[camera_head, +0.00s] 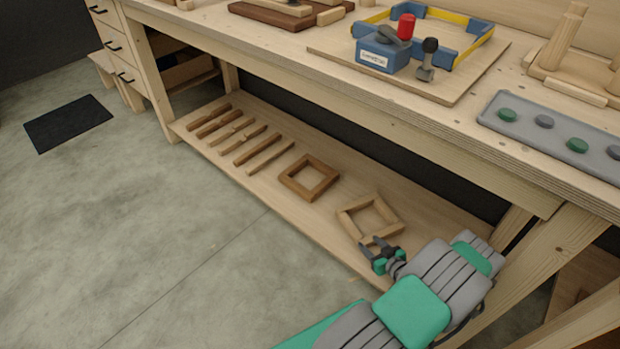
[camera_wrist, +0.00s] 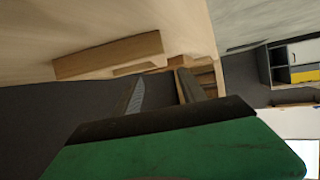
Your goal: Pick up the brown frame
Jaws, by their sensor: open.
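The brown frame (camera_head: 296,190) is a dark square wooden frame lying flat on the lower shelf of the bench, near the middle of the head view. A paler wooden frame (camera_head: 356,206) lies to its right on the same shelf. My gripper (camera_head: 372,242) is open at the near edge of the pale frame, to the right of the brown frame and apart from it. Whether it touches the pale frame I cannot tell. In the wrist view my gripper's two fingers (camera_wrist: 160,78) are apart with nothing clearly between them. A wooden bar (camera_wrist: 108,55) shows beyond them; I cannot tell which piece it is.
Several loose wooden bars (camera_head: 263,157) lie left of the brown frame on the lower shelf (camera_head: 300,218). The bench top (camera_head: 290,52) overhangs the shelf. A bench leg (camera_head: 530,252) stands right of my gripper. The floor (camera_head: 170,230) in front is clear.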

